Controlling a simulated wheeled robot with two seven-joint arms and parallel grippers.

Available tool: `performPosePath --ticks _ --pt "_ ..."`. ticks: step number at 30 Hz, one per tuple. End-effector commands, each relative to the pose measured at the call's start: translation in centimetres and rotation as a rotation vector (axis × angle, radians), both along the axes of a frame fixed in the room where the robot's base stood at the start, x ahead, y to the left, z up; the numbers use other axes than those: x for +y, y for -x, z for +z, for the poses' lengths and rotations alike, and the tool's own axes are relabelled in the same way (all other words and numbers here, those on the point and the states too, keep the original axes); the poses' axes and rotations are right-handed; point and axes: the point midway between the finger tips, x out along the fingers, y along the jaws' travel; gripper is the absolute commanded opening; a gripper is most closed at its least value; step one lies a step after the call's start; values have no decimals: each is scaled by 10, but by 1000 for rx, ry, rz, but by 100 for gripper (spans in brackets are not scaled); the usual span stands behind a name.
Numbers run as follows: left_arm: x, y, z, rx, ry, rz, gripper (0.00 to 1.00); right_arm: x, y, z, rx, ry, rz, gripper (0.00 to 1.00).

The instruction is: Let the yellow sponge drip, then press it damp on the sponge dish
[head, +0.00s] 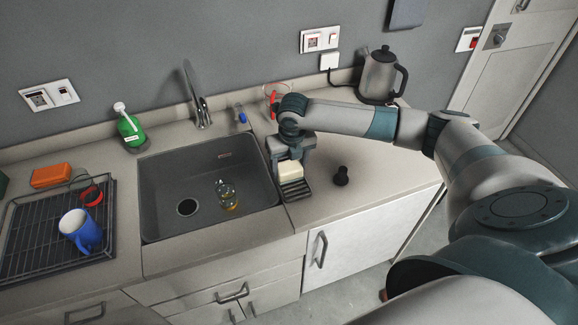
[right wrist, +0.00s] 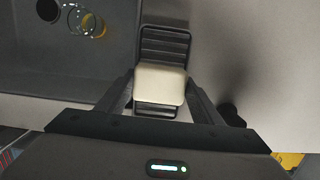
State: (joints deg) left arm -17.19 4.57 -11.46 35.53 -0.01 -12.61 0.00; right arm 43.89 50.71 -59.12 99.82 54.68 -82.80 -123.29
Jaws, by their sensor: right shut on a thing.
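The pale yellow sponge (head: 290,171) is held in my right gripper (head: 289,160), whose fingers are shut on two sides of it. In the right wrist view the sponge (right wrist: 160,84) lies between the two fingers. The dark slatted sponge dish (head: 297,191) is on the counter right of the sink, directly under the sponge; its slats (right wrist: 165,45) show beyond and below it in the right wrist view. I cannot tell whether the sponge touches the slats. No drops are visible. My left gripper is not in view.
The sink (head: 160,180) left of the dish holds a clear glass (head: 227,194) with amber at one end. A small black object (head: 341,176) stands right of the dish. A kettle (head: 382,75) and a red-marked glass (head: 272,97) are behind. A blue mug (head: 80,231) is on the left rack.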

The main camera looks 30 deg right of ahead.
Motion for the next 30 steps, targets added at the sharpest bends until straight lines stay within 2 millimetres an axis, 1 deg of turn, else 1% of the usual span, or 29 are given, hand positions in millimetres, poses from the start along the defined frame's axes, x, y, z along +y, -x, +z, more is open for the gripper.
performPosePath --ticks 1,30 --pt "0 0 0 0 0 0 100 0 2 -4 6 1 1 42" --pt "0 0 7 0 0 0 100 -3 2 -3 4 2 0 42"
